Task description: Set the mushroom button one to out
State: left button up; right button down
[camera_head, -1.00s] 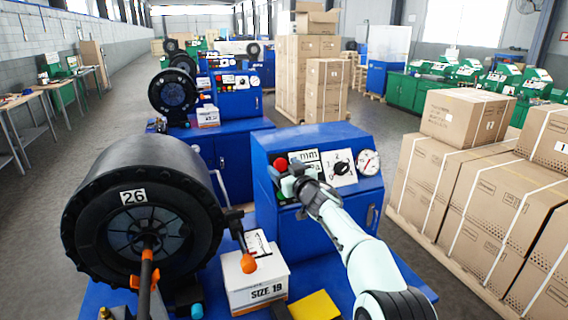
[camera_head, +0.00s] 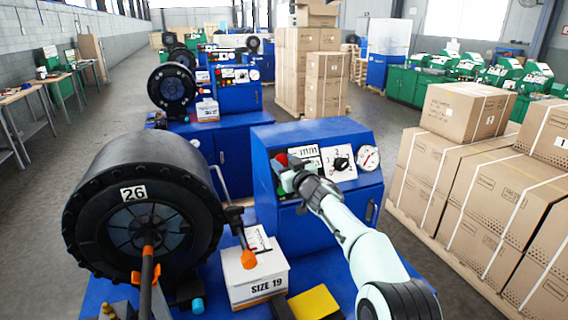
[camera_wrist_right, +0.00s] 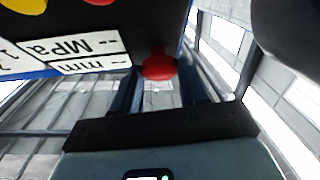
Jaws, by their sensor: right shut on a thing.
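The red mushroom button (camera_head: 281,160) is on the sloped face of the blue crimper control box (camera_head: 318,133), at its left end. My right gripper (camera_head: 285,178) is at that button and hides part of it. In the right wrist view the red button (camera_wrist_right: 159,67) sits between the two fingers of my right gripper (camera_wrist_right: 160,84), which is shut on it. How far the button stands out from the panel cannot be told. My left gripper is not in view.
Beside the button are a white mm/MPa display plate (camera_head: 305,157), a black rotary knob (camera_head: 341,163) and a round gauge (camera_head: 368,157). Cartons (camera_head: 480,190) stand right.

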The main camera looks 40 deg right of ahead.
jog(key=c, duration=0.6)
grip_release()
jog(key=shift+s+r, duration=0.15)
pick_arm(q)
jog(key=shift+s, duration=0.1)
pick_arm(e)
jog(key=shift+o, duration=0.2)
jog(key=shift+s+a+b, duration=0.15)
jog(key=shift+s+b, duration=0.2)
jog(key=shift+s, duration=0.2)
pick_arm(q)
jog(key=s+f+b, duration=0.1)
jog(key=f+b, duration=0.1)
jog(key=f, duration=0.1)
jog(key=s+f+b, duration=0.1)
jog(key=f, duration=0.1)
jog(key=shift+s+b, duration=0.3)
pick_arm(e)
jog(key=v, duration=1.2)
jog(key=shift+s, duration=0.2)
